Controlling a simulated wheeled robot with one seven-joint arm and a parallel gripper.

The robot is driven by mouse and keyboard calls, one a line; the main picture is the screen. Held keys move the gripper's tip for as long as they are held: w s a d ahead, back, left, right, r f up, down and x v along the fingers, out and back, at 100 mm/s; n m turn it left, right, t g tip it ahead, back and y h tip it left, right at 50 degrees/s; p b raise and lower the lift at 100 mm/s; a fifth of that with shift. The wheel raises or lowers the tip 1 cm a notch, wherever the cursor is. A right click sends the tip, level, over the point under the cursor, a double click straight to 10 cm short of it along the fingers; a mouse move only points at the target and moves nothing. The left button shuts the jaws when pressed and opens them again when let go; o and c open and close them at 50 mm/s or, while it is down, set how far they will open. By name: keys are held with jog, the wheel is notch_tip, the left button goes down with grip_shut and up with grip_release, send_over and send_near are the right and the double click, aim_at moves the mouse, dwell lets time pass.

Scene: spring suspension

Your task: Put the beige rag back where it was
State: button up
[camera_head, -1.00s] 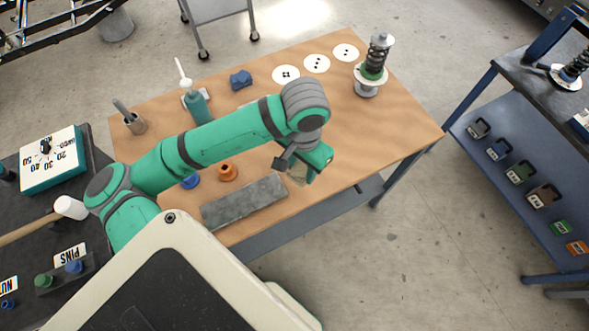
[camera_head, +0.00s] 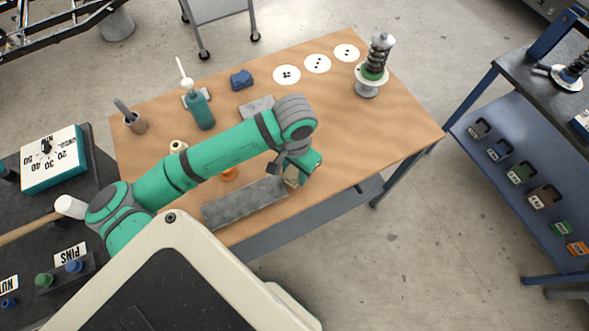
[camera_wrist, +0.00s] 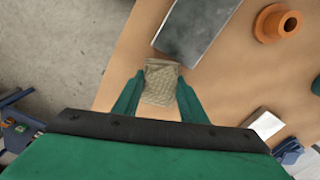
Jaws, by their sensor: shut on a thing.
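The beige rag (camera_wrist: 160,82) shows between my gripper's fingers in the wrist view, a small folded textured cloth. It also shows in the head view (camera_head: 293,176), partly hidden by my gripper. My gripper (camera_wrist: 158,98) is shut on the rag. In the head view my gripper (camera_head: 297,170) is over the front part of the wooden table (camera_head: 400,130), just right of the grey metal plate's right end. I cannot tell whether the rag touches the table.
The grey metal plate (camera_head: 245,203) lies along the table's front edge, with an orange flanged part (camera_wrist: 277,23) beside it. The table's right side is clear.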

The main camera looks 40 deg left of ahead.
aim_at(295, 172)
jog(key=shift+f, duration=0.25)
jog(key=o, duration=1.3)
jog(key=shift+f, duration=0.1)
notch_tip(295, 172, up, 13)
jog(key=shift+f, duration=0.15)
